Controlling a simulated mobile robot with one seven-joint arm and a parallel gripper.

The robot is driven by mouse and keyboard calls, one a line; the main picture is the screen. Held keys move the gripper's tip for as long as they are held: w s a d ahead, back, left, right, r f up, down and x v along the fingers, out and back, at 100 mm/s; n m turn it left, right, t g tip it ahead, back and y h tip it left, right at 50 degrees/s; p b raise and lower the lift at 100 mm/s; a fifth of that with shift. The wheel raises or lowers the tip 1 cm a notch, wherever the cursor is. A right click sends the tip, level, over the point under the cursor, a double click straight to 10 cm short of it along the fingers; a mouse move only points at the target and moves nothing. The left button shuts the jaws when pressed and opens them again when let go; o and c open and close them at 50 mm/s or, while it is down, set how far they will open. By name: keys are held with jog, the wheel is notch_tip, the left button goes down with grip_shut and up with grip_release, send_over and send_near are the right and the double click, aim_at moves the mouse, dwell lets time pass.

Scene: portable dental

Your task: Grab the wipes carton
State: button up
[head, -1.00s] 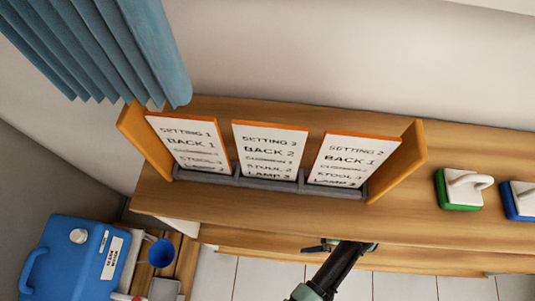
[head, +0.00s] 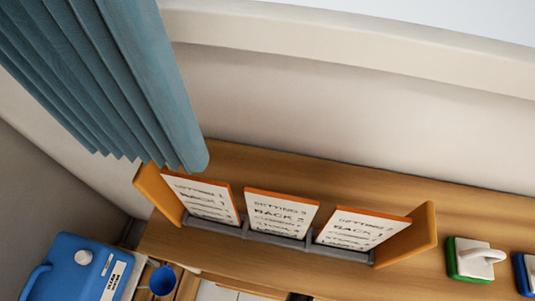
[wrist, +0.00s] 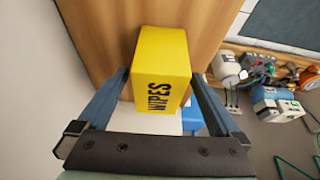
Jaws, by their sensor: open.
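The wipes carton (wrist: 161,65) is a yellow box with black "WIPES" lettering, in the middle of the wrist view. My gripper (wrist: 160,76) is open, with one finger on each side of the carton in the picture. Whether the fingers touch it cannot be told. The carton appears to be against or on a wooden surface (wrist: 102,40). The carton is not visible in the head view.
In the head view, a wooden shelf (head: 330,180) bears several setting cards (head: 282,213) in a rack. A green-based white-handled block (head: 472,260) stands right. A blue jug (head: 75,265) and blue cup (head: 163,280) are lower left. Assorted equipment (wrist: 265,90) lies right in the wrist view.

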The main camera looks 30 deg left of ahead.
jog(key=shift+s+a+r, duration=0.1)
jog(key=shift+s+a, duration=0.1)
jog(key=shift+a, duration=0.3)
jog(key=shift+s+a, duration=0.2)
jog(key=shift+a, duration=0.25)
jog(key=shift+x, duration=1.55)
jog(key=shift+w+d, duration=0.1)
jog(key=shift+w, duration=0.05)
jog(key=shift+c, duration=0.2)
jog(key=c, duration=1.4)
jog(key=shift+o, duration=0.2)
